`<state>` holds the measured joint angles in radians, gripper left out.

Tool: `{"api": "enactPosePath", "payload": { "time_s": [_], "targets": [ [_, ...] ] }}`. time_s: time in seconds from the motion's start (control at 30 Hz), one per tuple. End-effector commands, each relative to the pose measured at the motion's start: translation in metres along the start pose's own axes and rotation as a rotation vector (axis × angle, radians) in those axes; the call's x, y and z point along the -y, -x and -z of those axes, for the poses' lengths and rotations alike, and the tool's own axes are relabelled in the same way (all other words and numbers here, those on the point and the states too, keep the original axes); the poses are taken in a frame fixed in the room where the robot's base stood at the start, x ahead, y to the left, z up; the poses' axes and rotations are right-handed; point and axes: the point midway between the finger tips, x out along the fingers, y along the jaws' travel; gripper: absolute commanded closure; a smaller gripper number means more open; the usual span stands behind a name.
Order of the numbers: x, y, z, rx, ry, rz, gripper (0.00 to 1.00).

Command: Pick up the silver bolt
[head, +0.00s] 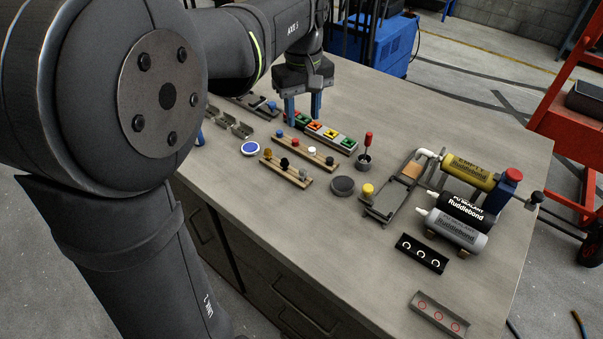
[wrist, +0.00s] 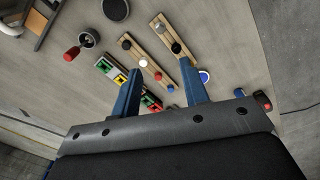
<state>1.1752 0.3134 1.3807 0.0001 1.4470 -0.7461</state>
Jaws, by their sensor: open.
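The silver bolt, seen as a grey-headed piece (head: 303,173), stands at the near right end of the front wooden strip (head: 293,176). In the wrist view the silver bolt (wrist: 160,28) is near the top, at the strip's far end. A black bolt (head: 284,163) and a gold-brown one (head: 267,153) share that strip. My gripper (head: 303,115) is open, with two blue fingers pointing down and nothing between them. It is behind the strips in the head view, apart from the silver bolt. In the wrist view my gripper (wrist: 160,68) shows both fingers spread.
A second wooden strip (wrist: 149,68) holds blue, red, white and dark bolts. Behind it lies a row of coloured blocks (head: 327,134). A blue-white disc (head: 250,149), grey round pad (head: 342,186), red-handled tool (head: 368,140) and cartridges (head: 458,217) stand around. The bench front is clear.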

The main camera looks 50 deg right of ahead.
Motion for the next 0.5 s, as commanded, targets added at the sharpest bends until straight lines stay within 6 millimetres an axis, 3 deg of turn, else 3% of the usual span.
{"api": "enactPosePath", "payload": {
  "time_s": [0.23,0.5],
  "targets": [
    [0.0000,-0.0039,0.0004,0.000,-0.432,0.000,0.59],
    [0.0002,-0.0098,0.0002,0.002,-0.617,0.001,0.59]
  ]
}}
